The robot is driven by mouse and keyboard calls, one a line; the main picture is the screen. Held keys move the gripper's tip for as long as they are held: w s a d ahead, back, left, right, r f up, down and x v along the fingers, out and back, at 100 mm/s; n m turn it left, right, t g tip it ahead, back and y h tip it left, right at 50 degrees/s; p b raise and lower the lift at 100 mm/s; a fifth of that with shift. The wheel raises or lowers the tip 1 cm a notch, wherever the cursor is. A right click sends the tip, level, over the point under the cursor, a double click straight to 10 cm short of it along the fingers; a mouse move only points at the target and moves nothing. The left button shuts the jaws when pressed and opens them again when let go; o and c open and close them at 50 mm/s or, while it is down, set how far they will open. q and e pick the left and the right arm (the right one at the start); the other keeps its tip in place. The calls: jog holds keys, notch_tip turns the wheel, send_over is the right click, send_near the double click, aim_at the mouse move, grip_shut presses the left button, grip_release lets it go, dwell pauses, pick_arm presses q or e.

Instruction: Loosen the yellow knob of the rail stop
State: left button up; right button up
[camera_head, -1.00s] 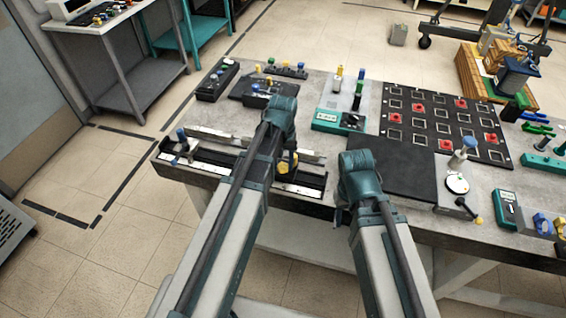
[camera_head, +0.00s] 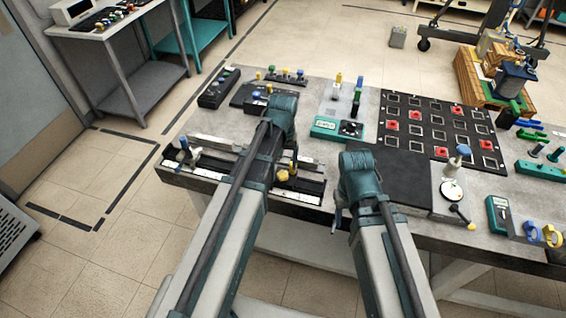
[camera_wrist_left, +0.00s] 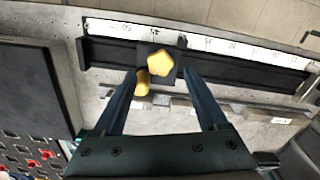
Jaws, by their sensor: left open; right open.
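The yellow knob (camera_wrist_left: 159,63) sits on the dark block of the rail stop (camera_wrist_left: 150,52) in the left wrist view. A second yellow part (camera_wrist_left: 142,84) shows beside it, near the left finger. My left gripper (camera_wrist_left: 160,76) is open, its fingers on either side of the knob's near edge; contact is not visible. In the head view the yellow knob (camera_head: 292,167) shows just right of my left forearm, which hides most of that gripper. My right gripper (camera_head: 338,217) is open and empty near the bench's front edge, partly hidden by its wrist.
The rail (camera_wrist_left: 235,78) with a white scale (camera_wrist_left: 215,45) runs along the bench front. A blue-topped post (camera_head: 183,144) stands at the rail's left end. A black board with red squares (camera_head: 440,135) lies right, beyond a bare dark mat (camera_head: 400,182).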

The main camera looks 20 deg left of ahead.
aim_at(283, 174)
pick_arm(q)
notch_tip(283, 174, up, 10)
jog(key=p, duration=0.8)
jog(key=shift+f, duration=0.15)
jog(key=m, duration=0.7)
jog(key=shift+f, duration=0.1)
notch_tip(283, 174, down, 14)
jog(key=b, duration=1.3)
